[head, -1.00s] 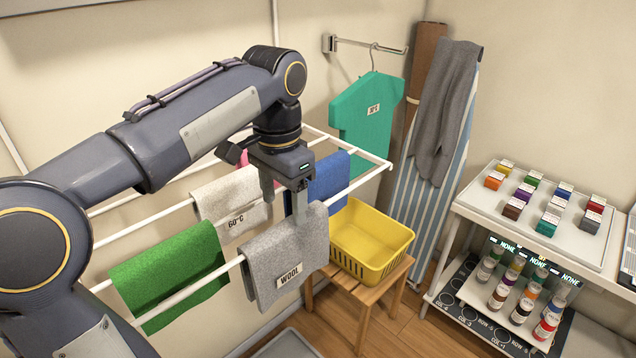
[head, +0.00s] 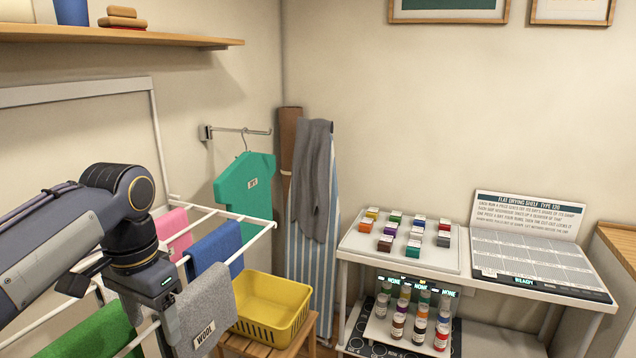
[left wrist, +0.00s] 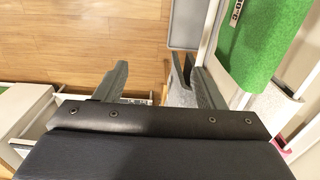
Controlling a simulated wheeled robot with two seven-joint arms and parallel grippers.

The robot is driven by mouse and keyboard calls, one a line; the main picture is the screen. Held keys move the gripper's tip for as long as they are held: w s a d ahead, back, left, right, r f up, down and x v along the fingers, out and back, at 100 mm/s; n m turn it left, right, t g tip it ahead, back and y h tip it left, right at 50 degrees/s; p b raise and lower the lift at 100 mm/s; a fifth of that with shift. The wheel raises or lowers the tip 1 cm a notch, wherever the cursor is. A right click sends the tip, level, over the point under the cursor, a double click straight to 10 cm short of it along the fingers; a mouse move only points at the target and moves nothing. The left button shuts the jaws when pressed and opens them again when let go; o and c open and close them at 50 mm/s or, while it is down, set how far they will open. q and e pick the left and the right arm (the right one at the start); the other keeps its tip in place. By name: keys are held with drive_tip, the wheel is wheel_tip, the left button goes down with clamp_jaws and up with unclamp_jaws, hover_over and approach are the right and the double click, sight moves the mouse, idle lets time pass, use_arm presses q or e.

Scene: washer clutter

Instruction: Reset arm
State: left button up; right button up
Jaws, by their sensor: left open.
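My left gripper (head: 166,335) is at the lower left of the head view, in front of the left edge of the grey WOOL cloth (head: 208,308) on the drying rack. In the left wrist view the left gripper (left wrist: 158,85) has its fingers wide apart with nothing held. Part of a grey cloth shows beside the right-hand finger there; I cannot tell whether they touch. My right gripper is in neither view.
The white rack (head: 250,232) also holds green (head: 100,335), blue (head: 215,250) and pink (head: 174,232) cloths. A yellow basket (head: 272,310) sits on a wooden stool. A white shelf unit (head: 400,262) carries colour blocks and bottles, beside a flat drying board (head: 540,262).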

use_arm(q)
drive_tip(key=s+d+f+n+t+h, duration=0.2)
drive_tip(key=s+f+n, duration=0.1)
drive_tip(key=s+f, duration=0.4)
drive_tip(key=s+d+f+n+t+h, duration=0.1)
drive_tip(key=s+d+f+n+t, duration=0.1)
drive_tip(key=s+f, duration=0.6)
drive_tip(key=shift+s+n+t+h, duration=0.4)
drive_tip(key=shift+s+n+t, duration=0.35)
drive_tip(key=shift+s, duration=0.25)
drive_tip(key=shift+d, duration=0.1)
drive_tip(key=shift+c, duration=0.4)
